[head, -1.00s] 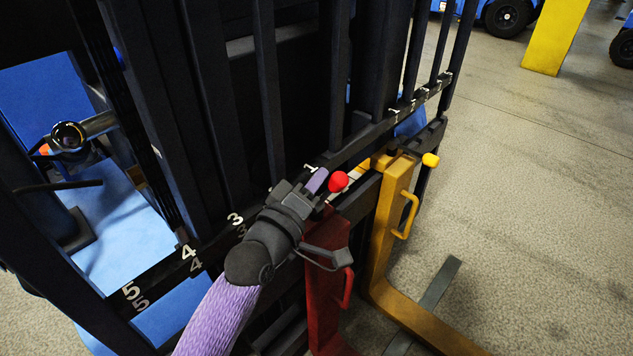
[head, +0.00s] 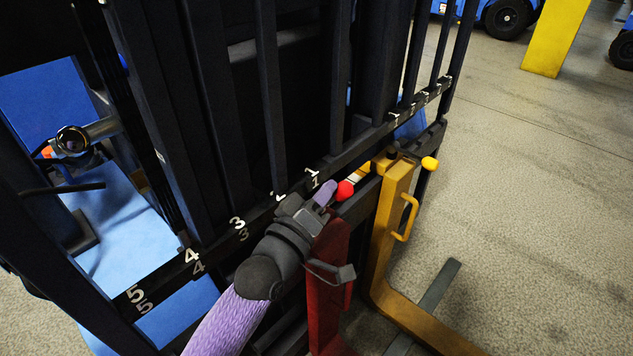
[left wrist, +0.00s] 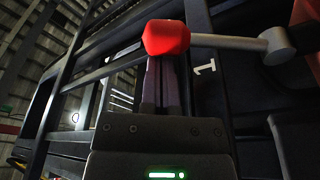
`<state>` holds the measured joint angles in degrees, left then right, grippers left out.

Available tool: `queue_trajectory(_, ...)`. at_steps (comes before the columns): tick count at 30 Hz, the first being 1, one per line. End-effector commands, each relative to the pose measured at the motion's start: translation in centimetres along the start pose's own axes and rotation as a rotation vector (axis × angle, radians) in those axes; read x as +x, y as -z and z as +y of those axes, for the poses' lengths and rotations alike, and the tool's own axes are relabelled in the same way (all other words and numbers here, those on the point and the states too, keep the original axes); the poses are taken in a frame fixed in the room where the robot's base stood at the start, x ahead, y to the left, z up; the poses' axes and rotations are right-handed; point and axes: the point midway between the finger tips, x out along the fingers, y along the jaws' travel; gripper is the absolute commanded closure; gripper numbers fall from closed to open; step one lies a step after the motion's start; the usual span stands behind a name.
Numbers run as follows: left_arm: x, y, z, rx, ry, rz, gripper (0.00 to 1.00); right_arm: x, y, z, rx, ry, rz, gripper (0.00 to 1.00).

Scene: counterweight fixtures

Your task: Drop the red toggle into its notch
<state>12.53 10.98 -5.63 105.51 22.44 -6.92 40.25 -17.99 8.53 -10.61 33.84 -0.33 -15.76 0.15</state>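The red toggle's round knob (head: 345,190) sits at the top of the red fork (head: 325,270), by the dark carriage bar. In the left wrist view the red knob (left wrist: 166,37) is on a pale stem that runs right to a grey round pivot (left wrist: 278,46). My left gripper (head: 326,192) has its purple fingers just left of the knob. In the left wrist view the fingers (left wrist: 165,70) are close together, with their tips at the knob's underside and nothing seen between them. I cannot tell if they touch it. The notch is not clearly visible. My right gripper is out of view.
A yellow fork (head: 385,240) with a yellow knob (head: 430,163) stands just right of the red one. Dark upright bars rise behind the numbered carriage bar (head: 210,247). Open concrete floor (head: 540,230) lies to the right, with a yellow post (head: 555,38) at the back.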

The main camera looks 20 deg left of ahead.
Motion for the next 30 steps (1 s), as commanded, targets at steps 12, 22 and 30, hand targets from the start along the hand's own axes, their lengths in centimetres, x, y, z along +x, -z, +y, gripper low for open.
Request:
queue_trajectory(12,-0.8,-3.5,0.3,0.321,-0.074,-0.003,1.0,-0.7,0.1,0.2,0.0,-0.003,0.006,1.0)
queue_trajectory(22,-1.3,-5.8,-0.3,0.55,-0.126,-0.002,1.0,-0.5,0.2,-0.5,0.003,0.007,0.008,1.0)
queue_trajectory(30,-1.6,-6.8,-0.7,0.652,-0.15,-0.001,1.0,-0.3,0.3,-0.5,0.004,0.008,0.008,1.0)
